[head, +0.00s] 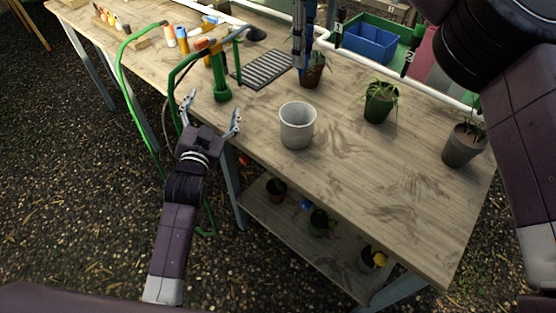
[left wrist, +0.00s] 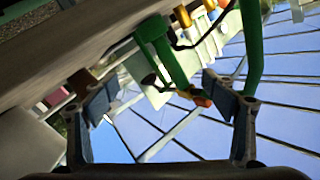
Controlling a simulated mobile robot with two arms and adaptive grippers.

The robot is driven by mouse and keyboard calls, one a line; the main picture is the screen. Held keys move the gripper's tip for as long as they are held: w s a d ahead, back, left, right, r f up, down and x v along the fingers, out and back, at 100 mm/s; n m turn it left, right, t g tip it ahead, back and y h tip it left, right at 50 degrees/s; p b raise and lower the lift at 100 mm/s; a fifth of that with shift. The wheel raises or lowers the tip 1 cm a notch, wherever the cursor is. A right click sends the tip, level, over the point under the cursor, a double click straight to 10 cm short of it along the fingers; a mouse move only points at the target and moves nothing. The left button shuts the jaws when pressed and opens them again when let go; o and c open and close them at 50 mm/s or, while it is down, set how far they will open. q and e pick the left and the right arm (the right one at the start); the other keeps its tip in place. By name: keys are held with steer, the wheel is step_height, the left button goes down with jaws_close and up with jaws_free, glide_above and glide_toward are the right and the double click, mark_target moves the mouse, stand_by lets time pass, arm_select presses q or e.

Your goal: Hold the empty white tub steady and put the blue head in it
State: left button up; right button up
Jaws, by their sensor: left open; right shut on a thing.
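The empty white tub (head: 297,128) stands upright on the bench, its open mouth facing up. My left gripper (head: 212,112) is open and empty, left of the tub and apart from it, beyond the bench's front edge. Its open fingers also show in the left wrist view (left wrist: 165,100), with no tub between them. My right gripper (head: 303,58) reaches down from the top of the head view, behind the tub. It is shut on a narrow, dark blue thing, which seems to be the blue head; fingers hide much of it.
A green tap stand (head: 221,80) rises close to my left gripper. A brown pot (head: 312,75) stands by my right gripper, beside a grey grate (head: 263,69). A green pot (head: 380,105) and a grey pot (head: 462,146) stand to the right. Bench in front of them is clear.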

mark_target(302, 117)
arm_select(q)
steer(key=s+d+f+h, duration=0.1)
steer(key=s+d, duration=0.1)
steer(key=d, duration=0.1)
steer(key=s+d+h, duration=0.1)
steer(key=s+d, duration=0.1)
steer(key=s+d+f+h, duration=0.1)
steer(key=s+d, duration=0.1)
steer(key=d, duration=0.1)
steer(key=shift+d+f, duration=0.3)
steer(key=shift+d, duration=0.05)
steer(key=s+d+h, duration=0.1)
steer(key=s+d, duration=0.1)
steer(key=d, duration=0.1)
steer(key=s+d+n+h, duration=0.1)
steer(key=s+d, duration=0.2)
steer(key=s+d+h, duration=0.1)
steer(key=s+d, duration=0.2)
steer(key=shift+f+g, duration=0.25)
steer(key=shift+g, duration=0.05)
arm_select(e)
steer(key=shift+s, duration=0.1)
arm_select(q)
steer(key=shift+w+d, duration=0.2)
steer(key=x, duration=1.1)
steer(key=shift+w+f, duration=0.1)
steer(key=shift+w, duration=0.1)
